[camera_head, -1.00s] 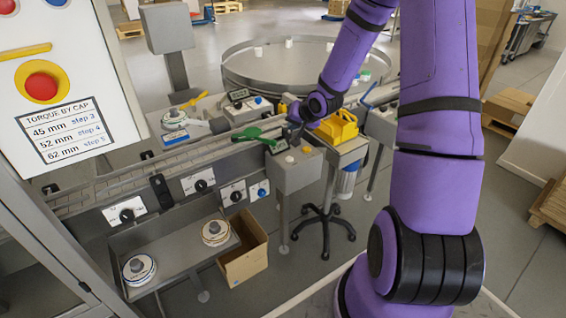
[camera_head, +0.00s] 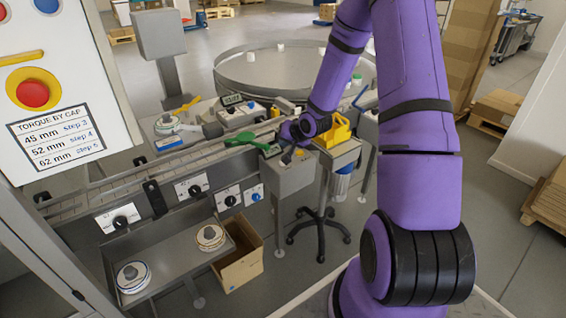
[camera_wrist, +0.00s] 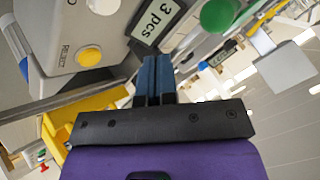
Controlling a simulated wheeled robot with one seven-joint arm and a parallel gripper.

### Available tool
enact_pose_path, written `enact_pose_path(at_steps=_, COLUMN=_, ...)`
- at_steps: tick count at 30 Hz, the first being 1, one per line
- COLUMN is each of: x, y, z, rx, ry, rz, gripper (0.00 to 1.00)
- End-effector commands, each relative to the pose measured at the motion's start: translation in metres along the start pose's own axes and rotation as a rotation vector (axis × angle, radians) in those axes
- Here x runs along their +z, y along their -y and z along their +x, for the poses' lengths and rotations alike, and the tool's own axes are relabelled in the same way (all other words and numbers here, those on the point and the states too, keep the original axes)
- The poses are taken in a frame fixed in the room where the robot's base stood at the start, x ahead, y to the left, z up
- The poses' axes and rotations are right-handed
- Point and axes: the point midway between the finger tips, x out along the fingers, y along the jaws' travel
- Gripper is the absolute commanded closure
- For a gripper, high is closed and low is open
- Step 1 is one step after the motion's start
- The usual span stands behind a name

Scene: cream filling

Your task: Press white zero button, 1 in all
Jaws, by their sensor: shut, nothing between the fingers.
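A grey counter box (camera_head: 291,180) stands beside the conveyor, and my gripper (camera_head: 297,150) is low over its top, hiding part of it. In the wrist view the box top (camera_wrist: 52,25) shows a display reading "3 pcs" (camera_wrist: 158,20) and a round yellow button (camera_wrist: 89,56). A pale round part (camera_wrist: 103,5), possibly the white button, is cut off at the top edge of that view. My gripper's blue fingers (camera_wrist: 153,62) are together and empty, just below the display in the picture. I cannot tell whether they touch the box.
A green scoop-like object (camera_head: 247,141) lies close to the box on the conveyor side. A yellow bin (camera_head: 336,131) stands right of it on a stand. The conveyor (camera_head: 115,190) runs behind, with a round turntable (camera_head: 280,75) beyond.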

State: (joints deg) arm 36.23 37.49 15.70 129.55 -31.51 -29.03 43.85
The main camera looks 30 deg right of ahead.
Motion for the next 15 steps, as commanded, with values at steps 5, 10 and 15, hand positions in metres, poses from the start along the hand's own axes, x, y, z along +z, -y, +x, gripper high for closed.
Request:
enact_pose_path(at_steps=5, x=0.013, y=-0.012, z=0.016, rx=0.001, ry=0.003, rz=-0.001, gripper=1.0)
enact_pose_path(at_steps=10, x=0.019, y=-0.02, z=0.026, rx=0.001, ry=0.001, rz=0.0, gripper=1.0)
enact_pose_path(at_steps=15, x=0.024, y=-0.024, z=0.032, rx=0.001, ry=0.001, rz=0.0, gripper=1.0)
